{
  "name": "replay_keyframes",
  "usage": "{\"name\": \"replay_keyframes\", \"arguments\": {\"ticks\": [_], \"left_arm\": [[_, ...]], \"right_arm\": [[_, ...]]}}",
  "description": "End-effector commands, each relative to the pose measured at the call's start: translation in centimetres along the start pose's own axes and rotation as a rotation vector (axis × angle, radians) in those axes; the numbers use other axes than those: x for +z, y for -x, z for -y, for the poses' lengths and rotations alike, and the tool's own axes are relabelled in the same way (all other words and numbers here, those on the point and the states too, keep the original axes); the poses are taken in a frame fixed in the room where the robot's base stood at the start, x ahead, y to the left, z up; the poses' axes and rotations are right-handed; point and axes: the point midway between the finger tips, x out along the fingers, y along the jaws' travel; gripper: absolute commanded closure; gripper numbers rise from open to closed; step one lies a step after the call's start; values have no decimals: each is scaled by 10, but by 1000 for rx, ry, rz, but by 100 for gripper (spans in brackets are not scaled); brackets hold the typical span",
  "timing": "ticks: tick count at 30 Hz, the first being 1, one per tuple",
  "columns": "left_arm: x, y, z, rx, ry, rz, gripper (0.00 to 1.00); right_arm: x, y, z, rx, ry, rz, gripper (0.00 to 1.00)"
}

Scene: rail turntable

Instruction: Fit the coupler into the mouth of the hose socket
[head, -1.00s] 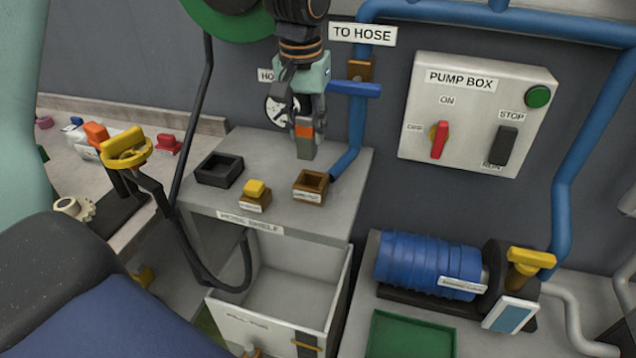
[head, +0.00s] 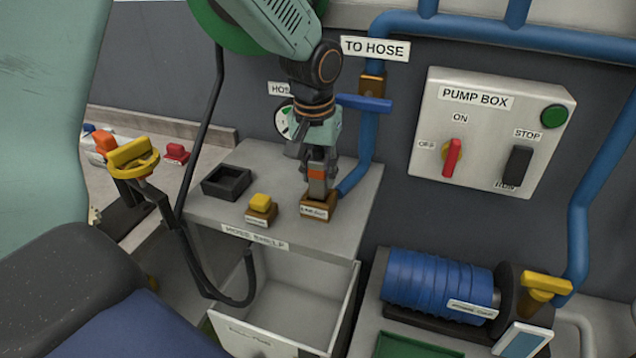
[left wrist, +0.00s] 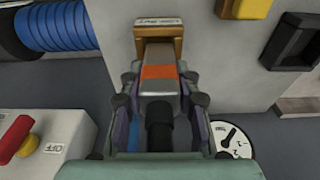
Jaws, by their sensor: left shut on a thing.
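The coupler is a grey block with an orange band (head: 317,175). My left gripper (head: 318,166) is shut on it from above and holds it upright. The hose socket (head: 316,211) is a small brown box with a white label on the grey shelf. The coupler's lower end is at the socket's mouth; I cannot tell how deep it sits. In the left wrist view the coupler (left wrist: 160,86) is between the fingers of the left gripper (left wrist: 163,100), and its far end meets the brown socket (left wrist: 160,32). The mouth is mostly hidden by the coupler. My right gripper is not in view.
On the shelf (head: 262,160), a black open box (head: 227,183) and a yellow-topped block (head: 260,204) stand left of the socket. A blue pipe (head: 368,150) with a blue handle runs close on the right. The pump box (head: 488,135) is on the wall.

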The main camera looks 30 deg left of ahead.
Motion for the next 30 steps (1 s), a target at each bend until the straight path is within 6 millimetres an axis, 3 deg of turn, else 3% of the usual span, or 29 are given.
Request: {"name": "replay_keyframes", "arguments": {"ticks": [1,3,9,10,17,26,30], "left_arm": [[10,-18,1,-5,-2,29,100],[12,-26,1,-5,-1,31,100],[10,-27,0,-4,-2,28,100],[9,-27,0,-4,-2,28,67],[8,-26,0,-3,-1,23,48],[7,-24,0,-3,-1,21,46],[6,-13,0,-2,-1,18,46]], "right_arm": [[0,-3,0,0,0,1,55],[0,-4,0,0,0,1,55],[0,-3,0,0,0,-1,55],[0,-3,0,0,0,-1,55],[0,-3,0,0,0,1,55],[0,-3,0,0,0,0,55],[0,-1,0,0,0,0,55]]}}
